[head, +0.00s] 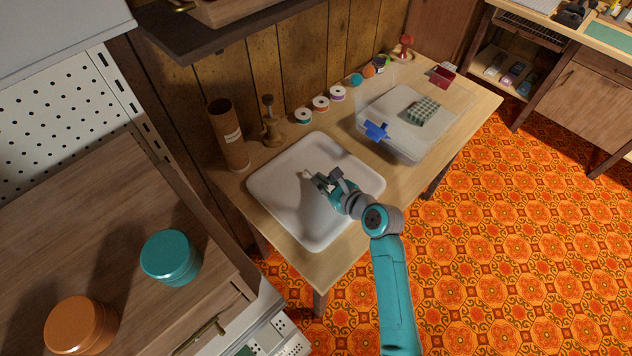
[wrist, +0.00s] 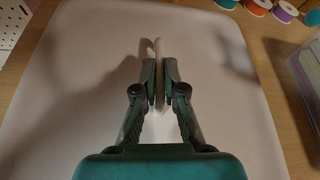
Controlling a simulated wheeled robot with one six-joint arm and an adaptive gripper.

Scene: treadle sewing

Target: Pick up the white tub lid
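The white tub lid (head: 280,195) is a wide, rounded rectangle on the wooden table, and it fills most of the wrist view (wrist: 225,85). My gripper (head: 311,177) is over the middle of the lid. In the wrist view its two fingers (wrist: 159,85) are close together on a thin, upright white ridge (wrist: 158,52) that stands up from the lid. The ridge's near part is hidden between the fingers. The lid looks flat and level; I cannot tell any gap beneath it.
A clear tub (head: 404,157) with a blue piece (head: 376,131) and a green checked bundle (head: 424,111) stands right of the lid. A brown tube (head: 228,135), wooden stand (head: 271,125) and thread spools (head: 320,104) line the back. A cabinet (head: 110,210) stands at left.

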